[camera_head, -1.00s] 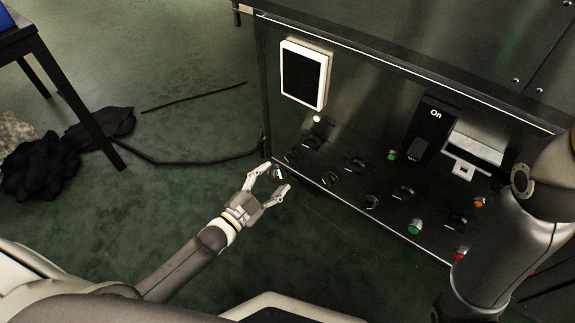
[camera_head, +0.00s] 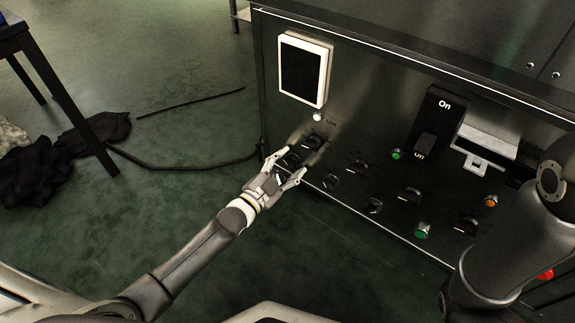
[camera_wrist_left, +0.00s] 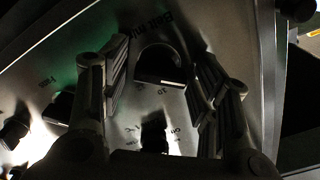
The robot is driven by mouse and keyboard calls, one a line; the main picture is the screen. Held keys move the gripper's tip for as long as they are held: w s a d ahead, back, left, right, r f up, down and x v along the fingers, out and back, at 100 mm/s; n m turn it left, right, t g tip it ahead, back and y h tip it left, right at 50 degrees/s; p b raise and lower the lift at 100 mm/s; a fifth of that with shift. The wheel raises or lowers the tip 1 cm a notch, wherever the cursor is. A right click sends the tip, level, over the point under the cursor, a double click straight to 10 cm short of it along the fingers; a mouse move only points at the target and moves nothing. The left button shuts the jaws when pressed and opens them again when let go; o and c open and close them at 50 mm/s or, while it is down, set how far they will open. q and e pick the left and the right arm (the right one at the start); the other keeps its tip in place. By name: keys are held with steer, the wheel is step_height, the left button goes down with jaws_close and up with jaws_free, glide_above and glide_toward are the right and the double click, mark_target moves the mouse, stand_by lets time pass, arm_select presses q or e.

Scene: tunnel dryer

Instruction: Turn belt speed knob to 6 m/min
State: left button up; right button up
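The belt speed knob, a dark round knob (camera_wrist_left: 160,66), sits on the metal panel between my left fingers in the left wrist view. Part of a label above it reads like "Belt m/", and scale numbers around it are mostly unreadable. In the head view the knob (camera_head: 291,160) is partly covered by the fingers. My left gripper (camera_head: 294,163) is open, with one finger on each side of the knob; in the left wrist view (camera_wrist_left: 160,84) gaps show between knob and pads. The knob's exact setting is not readable. My right arm shows at right; its gripper is not in view.
Other black knobs (camera_head: 331,181) are close by on the panel. A white-framed screen (camera_head: 303,70), black On/Off switch (camera_head: 433,128), green button (camera_head: 421,231), orange button (camera_head: 491,201) and red button (camera_head: 545,274) are also there. The floor at left has a cable (camera_head: 190,165).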

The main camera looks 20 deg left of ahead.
arm_select(q)
steer(key=c, duration=0.7)
steer(key=shift+r+n+p, duration=0.2)
steer(key=shift+n+p, duration=0.1)
steer(key=shift+p, duration=0.5)
steer(key=shift+c, duration=0.2)
steer(key=shift+n+p, duration=0.4)
steer(key=shift+p, duration=0.05)
steer(key=shift+f, duration=0.2)
steer(key=o, duration=1)
